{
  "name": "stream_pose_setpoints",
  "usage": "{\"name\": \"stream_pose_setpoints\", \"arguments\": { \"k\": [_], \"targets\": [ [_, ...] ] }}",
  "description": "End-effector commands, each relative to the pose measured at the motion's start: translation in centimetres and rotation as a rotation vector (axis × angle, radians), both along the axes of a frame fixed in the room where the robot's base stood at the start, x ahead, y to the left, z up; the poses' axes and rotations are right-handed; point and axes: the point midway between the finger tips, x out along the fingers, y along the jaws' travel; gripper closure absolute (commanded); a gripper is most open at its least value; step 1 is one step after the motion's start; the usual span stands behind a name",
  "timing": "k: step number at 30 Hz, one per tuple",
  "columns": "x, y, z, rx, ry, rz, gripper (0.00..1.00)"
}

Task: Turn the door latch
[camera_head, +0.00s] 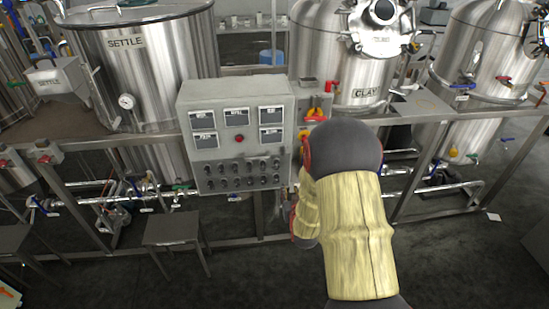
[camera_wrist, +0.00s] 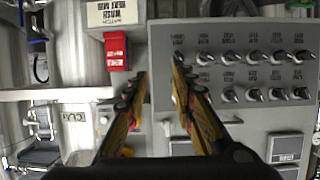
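The fingertips are over the cabinet's left edge in the wrist view, the right one close to a knob (camera_wrist: 180,92). I cannot clearly pick out the door latch; the fingers may cover it.
A red box (camera_wrist: 116,52) is left of the fingertips in the wrist view. Steel tanks (camera_head: 150,80) stand behind a metal frame with pipes and valves. A small table (camera_head: 172,228) stands at front left. The floor at the front is mostly clear.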

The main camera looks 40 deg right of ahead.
Motion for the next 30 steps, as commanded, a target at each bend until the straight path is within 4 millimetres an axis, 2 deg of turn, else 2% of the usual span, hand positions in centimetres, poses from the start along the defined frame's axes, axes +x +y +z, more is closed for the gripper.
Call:
{"name": "stream_pose_setpoints", "arguments": {
  "k": [3, 6, 9, 14, 24, 30],
  "targets": [
    [1.7, -1.0, 5.1, -0.103, -0.166, 0.004, 0.74],
    [2.1, -1.1, 8.0, -0.159, -0.258, 0.006, 0.74],
    [2.2, -1.1, 9.6, -0.189, -0.306, 0.007, 0.74],
    [3.1, -1.6, 10.1, -0.199, -0.325, 0.008, 0.74],
    [7.4, -4.2, 10.0, -0.198, -0.323, 0.008, 0.74],
    [8.7, -5.1, 10.0, -0.197, -0.321, 0.008, 0.74]
  ]
}}
